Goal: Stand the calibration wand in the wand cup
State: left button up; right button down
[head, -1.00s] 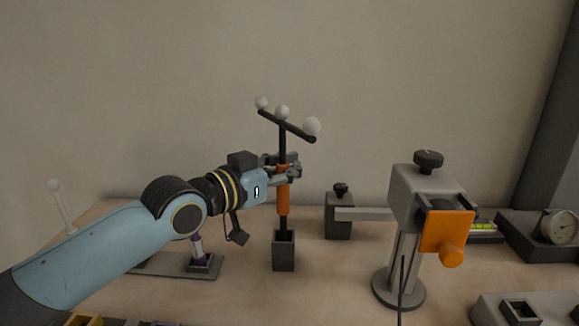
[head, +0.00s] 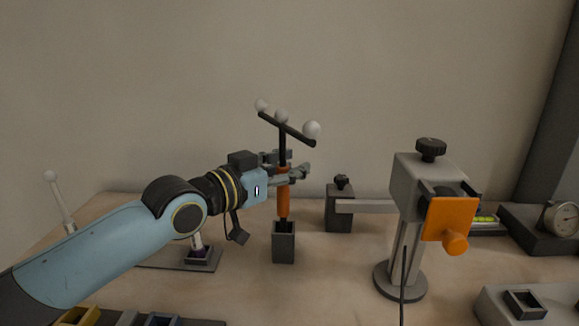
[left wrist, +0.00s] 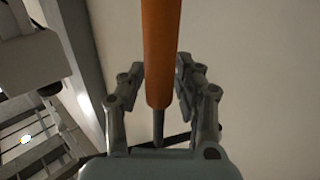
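The calibration wand (head: 283,205) stands upright, with an orange handle, a dark shaft and a crossbar carrying white balls. Its lower end is inside the dark square wand cup (head: 284,247), and the handle's bottom is at about the cup's rim. My left gripper (head: 293,168) is at the upper handle, with its fingers spread on either side. In the left wrist view, the orange handle (left wrist: 161,50) runs between the fingers of the left gripper (left wrist: 160,75), with gaps visible beside it. The wand's tip is hidden in the cup. My right gripper is not in view.
A grey clamp stand with an orange plate (head: 449,219) stands to the right. A dark block with a knob (head: 340,208) is behind the cup. A dial gauge (head: 560,223) is at the far right. A white-balled rod (head: 60,200) is at the left.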

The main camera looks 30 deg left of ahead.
pick_arm(q)
jog(key=shift+s, duration=0.1)
jog(key=s, duration=0.4)
jog(key=s+a, duration=0.1)
jog(key=s, duration=0.1)
jog(key=shift+r, duration=0.2)
jog(key=shift+s+a+r, duration=0.1)
jog(key=shift+s, duration=0.5)
